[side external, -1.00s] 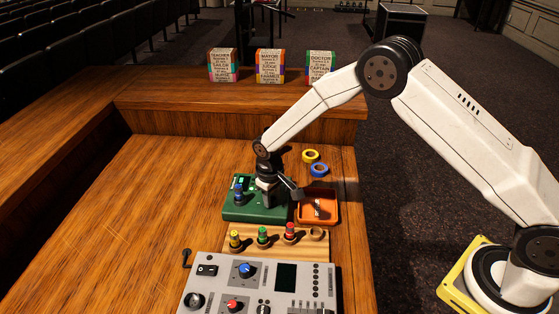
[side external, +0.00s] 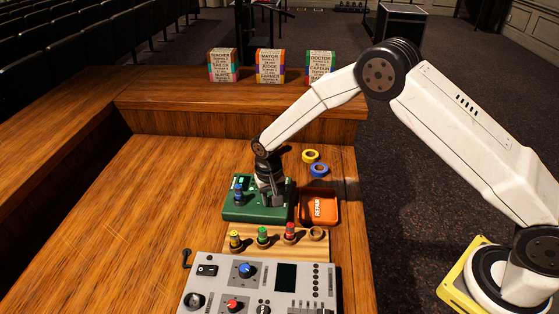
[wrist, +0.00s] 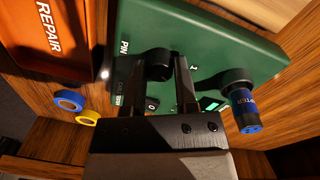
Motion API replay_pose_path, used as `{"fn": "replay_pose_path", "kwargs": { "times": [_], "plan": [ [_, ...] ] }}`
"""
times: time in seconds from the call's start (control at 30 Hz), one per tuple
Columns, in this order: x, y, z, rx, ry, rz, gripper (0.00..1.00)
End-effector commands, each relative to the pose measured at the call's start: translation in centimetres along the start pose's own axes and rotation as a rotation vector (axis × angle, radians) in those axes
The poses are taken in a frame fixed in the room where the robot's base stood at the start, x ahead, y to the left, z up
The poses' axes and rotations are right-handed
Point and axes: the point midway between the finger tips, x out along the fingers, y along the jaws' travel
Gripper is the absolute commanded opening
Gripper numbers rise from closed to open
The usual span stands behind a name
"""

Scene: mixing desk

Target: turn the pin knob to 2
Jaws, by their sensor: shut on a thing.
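The green box (side external: 235,212) lies on the desk beneath my gripper (side external: 272,200). In the wrist view its top (wrist: 215,45) shows a PIN label, a 2 and a 0. The black pin knob (wrist: 158,64) stands on this top, beside the PIN label. My gripper (wrist: 168,72) is shut on the pin knob, and its fingers partly cover it. I cannot tell exactly which number the knob points to. In the side view my gripper hides the knob.
A blue-topped connector (wrist: 245,110) stands on the box. The orange REPAIR tray (side external: 334,208) is just right of it. Yellow tape (side external: 310,156) and blue tape (side external: 319,170) lie behind. A wooden rack (side external: 275,247) with coloured connectors and a grey mixer (side external: 215,290) are in front.

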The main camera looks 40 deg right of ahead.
Motion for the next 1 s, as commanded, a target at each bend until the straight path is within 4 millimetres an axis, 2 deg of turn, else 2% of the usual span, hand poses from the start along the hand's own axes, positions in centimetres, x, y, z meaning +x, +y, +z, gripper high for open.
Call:
{"fn": "replay_pose_path", "kwargs": {
  "times": [0.3, 0.5, 1.0],
  "plan": [
    [0.02, -0.03, 0.02, 0.289, -0.016, 0.001, 0.00],
    [0.01, -0.05, 0.00, 0.421, -0.023, 0.000, 0.00],
    [0.00, -0.06, 0.00, 0.519, -0.028, 0.001, 0.00]
  ]
}}
